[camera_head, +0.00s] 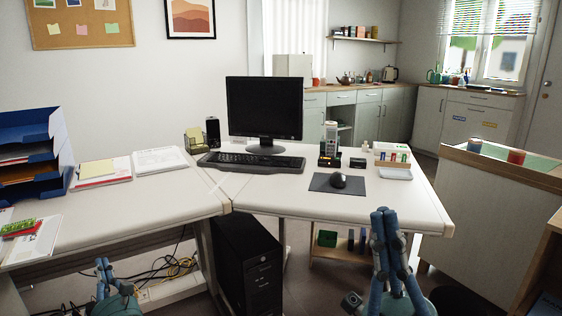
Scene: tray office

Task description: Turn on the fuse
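I cannot make out a fuse or a fuse box in the head view. A pale power strip (170,288) with a small reddish spot lies low under the left desk among black and yellow cables; I cannot tell whether it bears on the fuse. My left gripper (103,266) is at the bottom left, in front of the left desk and left of the power strip. My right gripper (383,216) points up at the bottom right, in front of the right desk's edge. Both seem empty, with fingers seen close together; I cannot tell whether they are open or shut.
The desk (310,205) bears a monitor (264,107), keyboard (250,161) and mouse (338,181). A black computer tower (250,270) stands underneath. Blue trays (35,150) are at left. A cabinet (485,215) stands at right. Kitchen counters (470,92) line the back.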

